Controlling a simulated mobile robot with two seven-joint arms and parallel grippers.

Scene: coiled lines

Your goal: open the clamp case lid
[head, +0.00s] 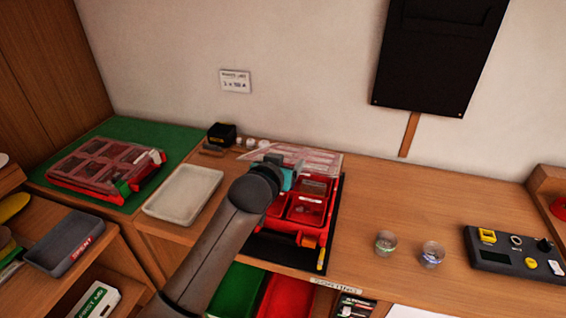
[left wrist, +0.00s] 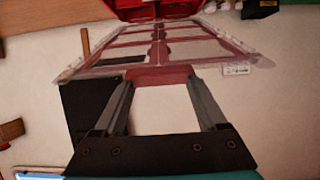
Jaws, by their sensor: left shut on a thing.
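The clamp case (head: 311,206) is a red compartment box on a black mat in the middle of the head view. Its clear lid (head: 316,160) stands raised at the back, away from the tray, so the compartments lie open. In the left wrist view the lid (left wrist: 205,48) shows as a clear panel with red ribs. My left gripper (head: 296,166) is over the back of the case, partly hidden by my forearm. In the left wrist view its fingers (left wrist: 160,79) are shut on the red edge of the lid. My right gripper is not in view.
Another red case (head: 95,168), lid down, lies on a green mat (head: 145,130) at left. A pale tray (head: 184,194) sits beside my arm. Two small glass cups (head: 386,243) and a grey control box (head: 505,257) stand right. Bench between case and cups is clear.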

